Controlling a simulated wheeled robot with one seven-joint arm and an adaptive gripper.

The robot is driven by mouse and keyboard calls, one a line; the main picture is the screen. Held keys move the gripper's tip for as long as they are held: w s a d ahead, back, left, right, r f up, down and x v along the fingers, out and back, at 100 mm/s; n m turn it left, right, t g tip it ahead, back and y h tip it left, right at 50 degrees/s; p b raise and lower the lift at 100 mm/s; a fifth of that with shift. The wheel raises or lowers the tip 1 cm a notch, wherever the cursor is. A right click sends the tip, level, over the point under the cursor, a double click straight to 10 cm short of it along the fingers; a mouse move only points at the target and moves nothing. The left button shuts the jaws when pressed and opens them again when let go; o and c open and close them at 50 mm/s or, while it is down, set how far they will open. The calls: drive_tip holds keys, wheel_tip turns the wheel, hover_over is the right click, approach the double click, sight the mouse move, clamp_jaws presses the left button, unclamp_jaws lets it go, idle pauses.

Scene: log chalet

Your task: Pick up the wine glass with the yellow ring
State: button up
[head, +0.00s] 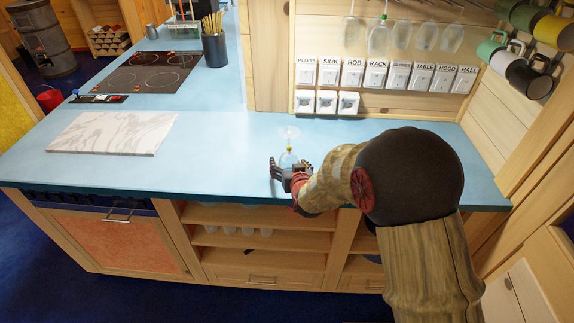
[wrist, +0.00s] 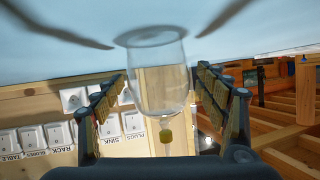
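The wine glass with the yellow ring (head: 288,158) stands upside down on the blue counter (head: 215,150), its bowl low and its foot up. The yellow ring (head: 290,149) is on its stem. In the wrist view, which is turned over, the clear bowl (wrist: 160,82) fills the middle and the yellow ring (wrist: 165,135) shows below it. My gripper (head: 290,166) is at the counter's front edge with its fingers apart. In the wrist view the fingers of my gripper (wrist: 160,95) flank the bowl, with small gaps seeming to show on both sides.
Labelled switches (head: 375,74) line the back wall, with clear glasses (head: 402,36) hanging above and mugs (head: 527,75) at the right. A marble board (head: 112,132) lies to the left. A utensil pot (head: 214,50) and hob (head: 150,73) are farther back. Counter beside the glass is clear.

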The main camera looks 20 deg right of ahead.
drive_tip(key=c, duration=0.7)
drive_tip(key=shift+c, duration=0.5)
drive_tip(key=shift+r, duration=0.1)
